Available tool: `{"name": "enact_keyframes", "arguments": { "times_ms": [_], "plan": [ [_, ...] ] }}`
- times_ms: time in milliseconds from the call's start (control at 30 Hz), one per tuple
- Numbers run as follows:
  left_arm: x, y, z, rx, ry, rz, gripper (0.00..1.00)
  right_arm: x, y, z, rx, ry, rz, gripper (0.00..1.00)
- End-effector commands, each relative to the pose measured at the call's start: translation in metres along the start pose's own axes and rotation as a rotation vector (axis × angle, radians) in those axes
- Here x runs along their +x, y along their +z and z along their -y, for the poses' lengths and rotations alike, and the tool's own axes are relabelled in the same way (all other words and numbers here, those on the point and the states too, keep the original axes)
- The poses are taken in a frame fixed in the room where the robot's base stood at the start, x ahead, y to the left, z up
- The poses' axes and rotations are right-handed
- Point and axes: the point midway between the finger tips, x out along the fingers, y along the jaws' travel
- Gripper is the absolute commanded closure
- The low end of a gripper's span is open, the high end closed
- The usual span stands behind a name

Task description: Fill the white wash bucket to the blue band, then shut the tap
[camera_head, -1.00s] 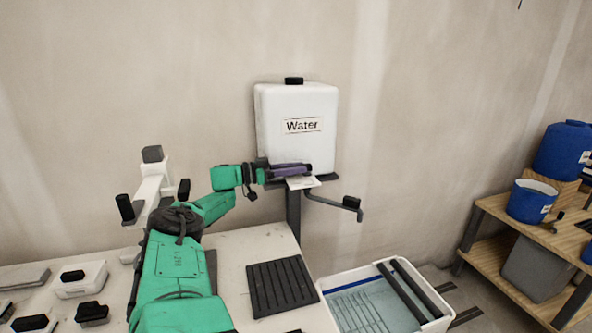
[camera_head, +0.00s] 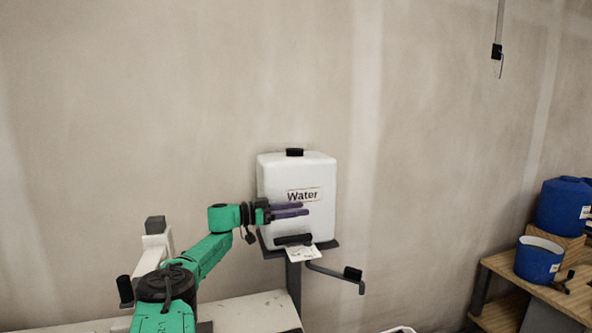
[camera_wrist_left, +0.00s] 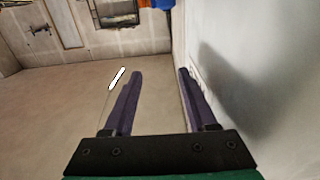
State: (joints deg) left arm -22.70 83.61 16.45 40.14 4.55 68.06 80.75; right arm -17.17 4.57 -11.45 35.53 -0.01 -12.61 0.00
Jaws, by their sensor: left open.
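The white water tank (camera_head: 275,225) marked "Water" stands on a dark stand against the wall. A black bar-shaped handle (camera_head: 293,239) shows low on its front. A dark bent pipe (camera_head: 330,273) with a black block runs out to the right and ends pointing down; I see no water stream below it. My left gripper (camera_head: 305,209) is open and empty, its purple fingers in front of the tank just above the handle. Its fingers also show apart in the left wrist view (camera_wrist_left: 160,73). Only the white rim of the wash bucket (camera_head: 398,329) shows; its inside and blue band are out of view. My right gripper is not in view.
A wooden shelf (camera_head: 500,264) at the right holds a blue bucket (camera_head: 538,260) and a blue container (camera_head: 563,207). The white table (camera_head: 255,312) lies below my left arm.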

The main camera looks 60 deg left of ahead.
Motion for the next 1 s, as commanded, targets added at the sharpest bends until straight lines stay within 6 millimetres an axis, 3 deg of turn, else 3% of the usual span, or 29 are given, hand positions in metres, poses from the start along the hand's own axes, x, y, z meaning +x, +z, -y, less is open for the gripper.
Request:
{"name": "enact_keyframes", "arguments": {
  "times_ms": [300,500,1000],
  "plan": [
    [0.001,-0.068,0.000,0.005,0.000,0.001,0.43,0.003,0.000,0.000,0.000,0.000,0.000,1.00],
    [0.001,-0.099,0.000,0.001,0.001,0.004,0.43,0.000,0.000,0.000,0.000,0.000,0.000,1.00],
    [0.000,-0.105,0.000,0.000,0.001,0.001,0.43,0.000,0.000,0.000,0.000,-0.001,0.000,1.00]
  ]
}}
